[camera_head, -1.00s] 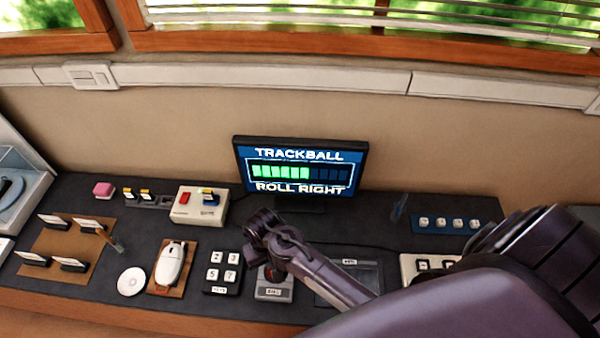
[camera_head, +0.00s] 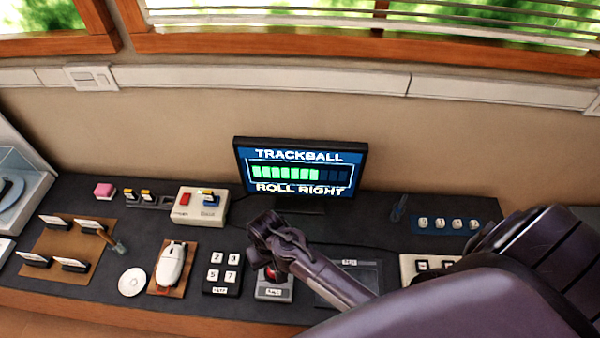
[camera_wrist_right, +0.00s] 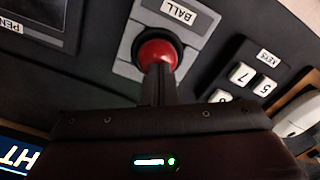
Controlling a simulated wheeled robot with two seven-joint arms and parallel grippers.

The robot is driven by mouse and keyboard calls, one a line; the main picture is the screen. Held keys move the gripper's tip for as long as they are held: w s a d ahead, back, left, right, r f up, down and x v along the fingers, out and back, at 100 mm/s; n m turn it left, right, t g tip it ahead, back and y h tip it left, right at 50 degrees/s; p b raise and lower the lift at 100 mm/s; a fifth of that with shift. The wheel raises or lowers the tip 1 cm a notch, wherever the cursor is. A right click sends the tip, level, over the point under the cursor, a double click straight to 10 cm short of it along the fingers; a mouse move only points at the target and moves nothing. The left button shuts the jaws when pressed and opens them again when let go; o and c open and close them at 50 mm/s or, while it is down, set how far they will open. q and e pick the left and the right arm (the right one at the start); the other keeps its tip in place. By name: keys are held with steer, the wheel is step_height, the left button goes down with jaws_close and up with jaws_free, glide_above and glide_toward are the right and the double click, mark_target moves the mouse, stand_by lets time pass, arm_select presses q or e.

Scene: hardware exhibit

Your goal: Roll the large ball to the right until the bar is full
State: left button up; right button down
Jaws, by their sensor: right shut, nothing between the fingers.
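The red ball (camera_head: 272,274) sits in a grey housing labelled BALL on the dark counter, partly hidden by my right gripper in the head view. In the right wrist view the ball (camera_wrist_right: 158,50) shows large in its round dark socket. My right gripper (camera_wrist_right: 158,78) is shut and empty, its fingertips over the ball's edge; they look to be touching it. The monitor (camera_head: 301,166) behind reads TRACKBALL and ROLL RIGHT. Its green bar (camera_head: 285,173) fills most of its frame, with a dark stretch at the right end. My left gripper is not in view.
A keypad (camera_head: 222,272) and a white mouse (camera_head: 171,264) on a brown pad lie left of the ball housing. A dark pen tablet (camera_head: 350,282) lies right, partly under my arm.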

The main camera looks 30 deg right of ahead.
steer(key=shift+s+d, duration=0.45)
steer(key=shift+d, duration=0.15)
stand_by(0.3)
steer(key=shift+r, duration=0.15)
steer(key=shift+r, duration=0.55)
steer(key=shift+a, duration=0.1)
steer(key=shift+w+a, duration=0.65)
steer(key=shift+a, duration=0.2)
steer(key=shift+f+b, duration=0.35)
steer(key=shift+f, duration=0.35)
stand_by(0.4)
steer(key=shift+s+d+p, duration=0.2)
steer(key=shift+d+p, duration=0.05)
steer(key=shift+p, duration=0.1)
steer(key=shift+r, duration=0.15)
stand_by(0.3)
steer(key=shift+r, duration=0.6)
